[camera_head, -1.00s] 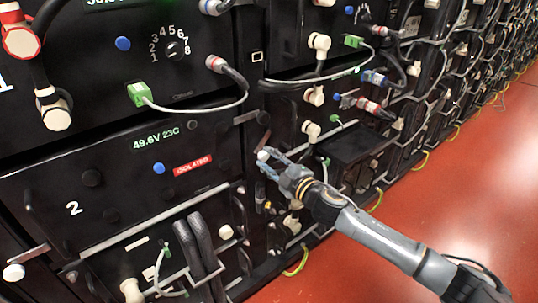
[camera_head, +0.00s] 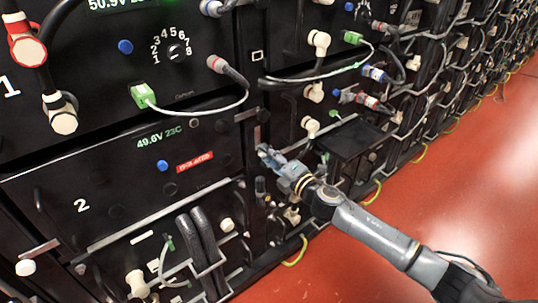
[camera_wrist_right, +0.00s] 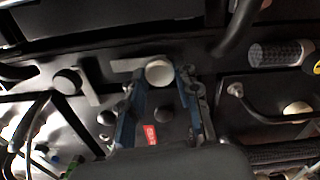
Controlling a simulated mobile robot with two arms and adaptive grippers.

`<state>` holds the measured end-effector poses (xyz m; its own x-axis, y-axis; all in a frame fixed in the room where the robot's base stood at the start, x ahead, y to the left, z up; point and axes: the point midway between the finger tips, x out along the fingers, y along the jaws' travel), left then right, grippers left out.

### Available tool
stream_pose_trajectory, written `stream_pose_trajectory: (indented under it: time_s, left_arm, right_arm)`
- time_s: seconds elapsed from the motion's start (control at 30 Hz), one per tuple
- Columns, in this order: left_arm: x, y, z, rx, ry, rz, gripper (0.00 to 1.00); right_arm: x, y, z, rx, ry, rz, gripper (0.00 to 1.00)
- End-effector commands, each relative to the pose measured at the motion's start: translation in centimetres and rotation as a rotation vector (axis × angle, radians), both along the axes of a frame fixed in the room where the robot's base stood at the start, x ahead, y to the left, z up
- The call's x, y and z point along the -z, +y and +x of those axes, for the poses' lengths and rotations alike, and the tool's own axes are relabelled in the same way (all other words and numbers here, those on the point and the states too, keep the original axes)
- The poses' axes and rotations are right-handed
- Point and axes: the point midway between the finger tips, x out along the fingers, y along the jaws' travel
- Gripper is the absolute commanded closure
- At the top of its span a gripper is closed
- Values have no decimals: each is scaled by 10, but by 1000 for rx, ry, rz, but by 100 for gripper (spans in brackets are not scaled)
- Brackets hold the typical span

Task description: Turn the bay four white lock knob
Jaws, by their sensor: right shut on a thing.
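A round white lock knob (camera_wrist_right: 159,73) sits between the two blue fingertips of my right gripper (camera_wrist_right: 159,82) in the right wrist view. The gripper is shut on it. In the head view, my right gripper (camera_head: 266,154) reaches in from the right to the dark rack front, right of the panel marked 2. The fingers mostly hide the knob there. No bay number shows beside this knob, so I cannot tell which bay it belongs to. My left gripper is out of view.
Panel 2 (camera_head: 120,185) has a red label (camera_head: 195,162) and a blue button (camera_head: 162,166). Thick dark cables (camera_head: 205,245) hang below it. A black shelf-like box (camera_head: 352,138) juts out right of the gripper. The red floor (camera_head: 430,190) is clear.

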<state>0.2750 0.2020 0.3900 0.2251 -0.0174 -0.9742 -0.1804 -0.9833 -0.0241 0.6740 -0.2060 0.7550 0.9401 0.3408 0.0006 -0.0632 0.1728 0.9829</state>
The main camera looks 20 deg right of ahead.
Motion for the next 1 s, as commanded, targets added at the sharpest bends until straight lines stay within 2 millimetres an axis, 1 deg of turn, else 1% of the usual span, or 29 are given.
stream_pose_trajectory:
  time_s: [0.53,0.57,0.6,0.67,1.0]
  left_arm:
    - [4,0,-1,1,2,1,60]
    - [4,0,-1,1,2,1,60]
    - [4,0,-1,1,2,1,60]
    - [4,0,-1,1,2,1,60]
    - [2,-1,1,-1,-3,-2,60]
  right_arm:
    - [2,1,-1,-4,-7,-26,100]
    - [2,1,-1,-4,-7,-26,66]
    - [2,1,-1,-4,-7,-26,58]
    - [2,1,-1,-3,-7,-26,46]
    - [1,0,-2,-1,-8,-25,46]
